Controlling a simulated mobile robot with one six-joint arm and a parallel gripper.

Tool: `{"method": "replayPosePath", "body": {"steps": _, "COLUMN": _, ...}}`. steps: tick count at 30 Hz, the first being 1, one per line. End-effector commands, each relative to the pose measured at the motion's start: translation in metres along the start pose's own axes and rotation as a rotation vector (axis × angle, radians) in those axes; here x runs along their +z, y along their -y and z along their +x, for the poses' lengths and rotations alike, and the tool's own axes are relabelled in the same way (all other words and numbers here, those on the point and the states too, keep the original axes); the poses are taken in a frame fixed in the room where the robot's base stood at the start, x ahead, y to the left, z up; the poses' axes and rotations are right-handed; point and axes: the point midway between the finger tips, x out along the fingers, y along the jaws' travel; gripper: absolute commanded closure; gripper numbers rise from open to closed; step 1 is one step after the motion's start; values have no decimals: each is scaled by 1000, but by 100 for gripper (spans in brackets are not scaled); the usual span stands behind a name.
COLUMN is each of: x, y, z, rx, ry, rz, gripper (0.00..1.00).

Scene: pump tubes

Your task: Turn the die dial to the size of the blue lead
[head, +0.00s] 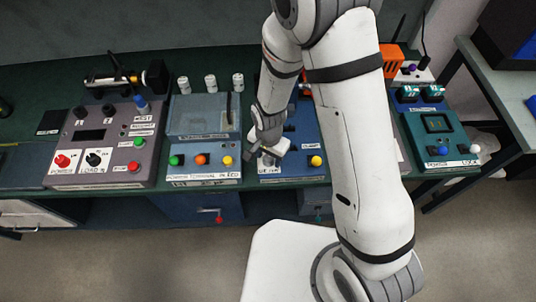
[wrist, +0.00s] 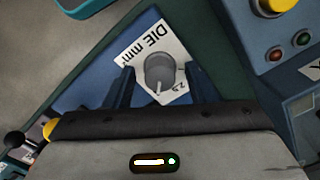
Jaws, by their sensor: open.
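The die dial (wrist: 160,69) is a round grey knob on a white plate marked "DIE mm" (wrist: 150,40) in the wrist view. A pale pointer mark shows at its lower edge. A numeral is on the plate at its lower right, partly hidden and hard to read. My gripper (wrist: 161,74) is open, with one dark finger on each side of the dial; I cannot tell if either touches it. In the head view my gripper (head: 266,152) is over the front of the blue panel (head: 306,130). I cannot pick out a blue lead for certain.
Beside the blue panel, left, is a blue-grey box (head: 205,120) with coloured buttons. A grey console (head: 105,140) stands further left, with a blue-topped piece (head: 141,103). A teal box (head: 440,130) is at right. A yellow button (head: 316,161) is close to my gripper.

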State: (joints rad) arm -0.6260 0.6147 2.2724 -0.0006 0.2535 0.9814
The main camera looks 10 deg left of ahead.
Motion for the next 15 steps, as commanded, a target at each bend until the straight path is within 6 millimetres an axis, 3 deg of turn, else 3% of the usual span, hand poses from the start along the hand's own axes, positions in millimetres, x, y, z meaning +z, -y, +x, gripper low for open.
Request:
{"method": "replayPosePath", "body": {"steps": 5, "x": 0, "y": 0, "z": 0, "rx": 0, "ry": 0, "rz": -1, "gripper": 51}}
{"method": "replayPosePath", "body": {"steps": 15, "x": 0, "y": 0, "z": 0, "rx": 0, "ry": 0, "rz": -1, "gripper": 79}}
